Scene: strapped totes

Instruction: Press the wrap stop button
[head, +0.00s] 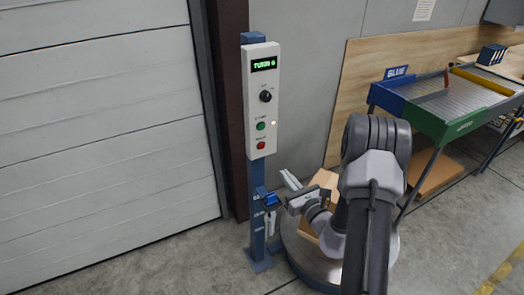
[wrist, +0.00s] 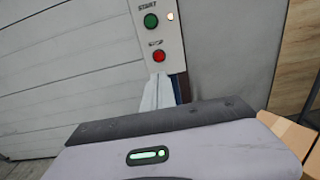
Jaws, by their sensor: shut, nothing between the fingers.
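The red stop button (head: 261,145) is the lowest control on a pale control box (head: 257,80) mounted on a blue post. My gripper (head: 288,179) is below and to the right of the box in the head view. Its pale fingers (wrist: 157,88) are shut and empty, just under the box's lower edge in the wrist view. They look apart from the red button. Nothing hides the button.
Above the red button are a green button (head: 260,126), a small lit lamp (head: 273,123), a black knob (head: 265,96) and a green-lit display (head: 264,65). A blue fitting (head: 270,199) sits on the post. A cardboard box (head: 318,183) stands behind my arm.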

